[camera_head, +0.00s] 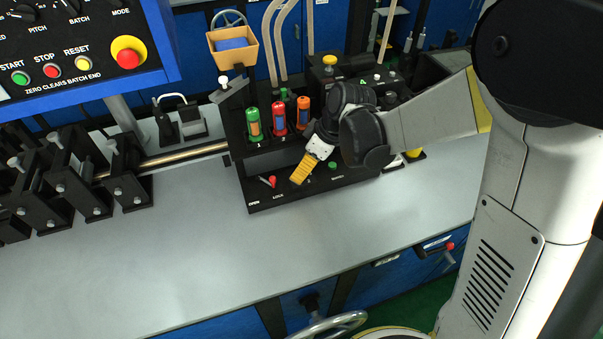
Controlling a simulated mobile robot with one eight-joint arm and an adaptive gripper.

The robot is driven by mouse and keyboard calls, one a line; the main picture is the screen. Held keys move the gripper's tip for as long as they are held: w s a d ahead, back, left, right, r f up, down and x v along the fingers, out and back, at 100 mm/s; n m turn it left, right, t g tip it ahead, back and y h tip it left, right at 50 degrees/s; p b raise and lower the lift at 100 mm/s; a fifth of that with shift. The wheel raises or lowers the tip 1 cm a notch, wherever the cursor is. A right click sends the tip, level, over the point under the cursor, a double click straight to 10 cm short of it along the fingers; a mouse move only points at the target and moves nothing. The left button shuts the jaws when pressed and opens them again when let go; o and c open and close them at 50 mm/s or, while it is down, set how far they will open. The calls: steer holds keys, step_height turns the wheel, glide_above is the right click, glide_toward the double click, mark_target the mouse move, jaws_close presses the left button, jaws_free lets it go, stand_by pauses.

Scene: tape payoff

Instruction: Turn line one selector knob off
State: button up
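A black control block (240,172) stands on the bench, its labels partly readable. Upright green (253,124), red (279,118) and orange (303,113) cylinders stand along it, the first marked 1. A small red lever (270,181) sits on the lower strip near the words OPEN and LOCK. I cannot tell which part is the line one selector knob; it may be hidden behind my arm. My gripper (305,167) points down over the lower strip, right of the red lever, with its yellow end showing. Its finger gap and any contact with the block cannot be made out.
A control panel (75,45) with several push buttons hangs at the upper left. A metal rod (180,156) runs from black clamp blocks (85,190) towards the control block. A tan bin (232,45) stands behind it. The grey bench front (180,255) is clear.

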steer(key=shift+x, duration=1)
steer(key=shift+c, duration=0.6)
jaws_close()
